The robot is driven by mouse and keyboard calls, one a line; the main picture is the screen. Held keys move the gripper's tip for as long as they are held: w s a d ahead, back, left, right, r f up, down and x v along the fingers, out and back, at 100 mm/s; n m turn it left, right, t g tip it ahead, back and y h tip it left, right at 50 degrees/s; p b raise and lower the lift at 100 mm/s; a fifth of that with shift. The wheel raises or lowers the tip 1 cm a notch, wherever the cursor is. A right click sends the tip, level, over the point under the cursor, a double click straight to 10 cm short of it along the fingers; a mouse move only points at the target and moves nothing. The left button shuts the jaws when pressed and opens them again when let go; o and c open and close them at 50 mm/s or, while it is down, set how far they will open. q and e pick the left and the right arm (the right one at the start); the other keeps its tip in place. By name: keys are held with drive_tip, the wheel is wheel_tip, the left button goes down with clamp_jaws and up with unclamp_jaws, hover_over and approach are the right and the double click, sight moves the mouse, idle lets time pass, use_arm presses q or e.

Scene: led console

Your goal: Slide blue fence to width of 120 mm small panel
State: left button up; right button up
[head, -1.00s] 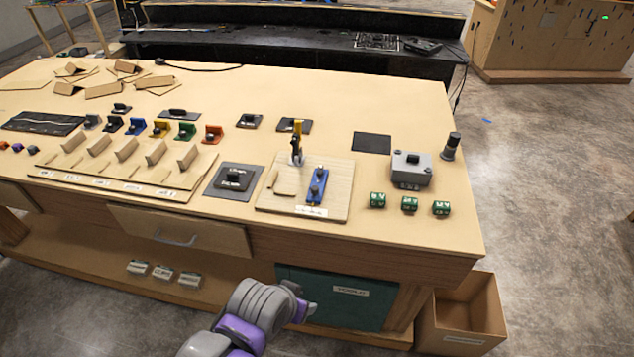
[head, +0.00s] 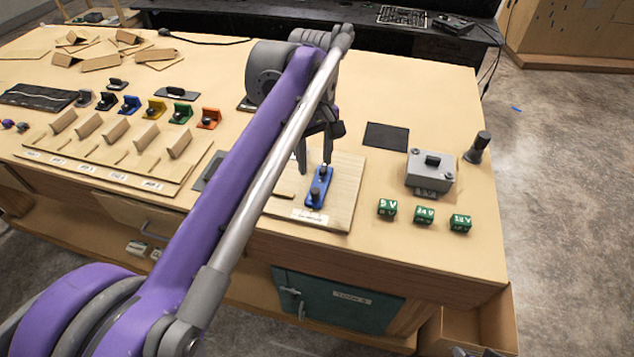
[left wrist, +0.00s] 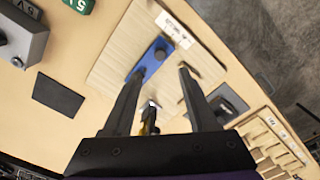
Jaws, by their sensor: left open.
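The blue fence (head: 318,190) lies on a light wooden board (head: 347,190) near the front edge of the bench. Two dark knobs stand on it. It also shows in the left wrist view (left wrist: 148,60). My left gripper (head: 316,160) is above the board, just behind the fence, with its fingers pointing down. In the left wrist view the open fingers (left wrist: 160,74) are apart with nothing held between them. A toggle clamp with a yellow handle (left wrist: 150,120) shows between the fingers. My arm hides part of the board. I cannot tell which piece is the 120 mm panel.
Green voltage blocks (head: 424,215) and a grey box (head: 430,172) stand right of the board. A dark cylinder (head: 478,148) and a black pad (head: 386,135) are behind. Coloured holders (head: 180,113) and a wooden rack (head: 100,165) are at left. Clear bench lies behind the pad.

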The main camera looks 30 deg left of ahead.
sight(315, 190)
use_arm(q)
wheel_tip(315, 190, down, 9)
drive_tip(key=shift+r+b, duration=0.1)
drive_tip(key=shift+b, duration=0.2)
clamp_jaws()
idle(0.3)
idle(1.1)
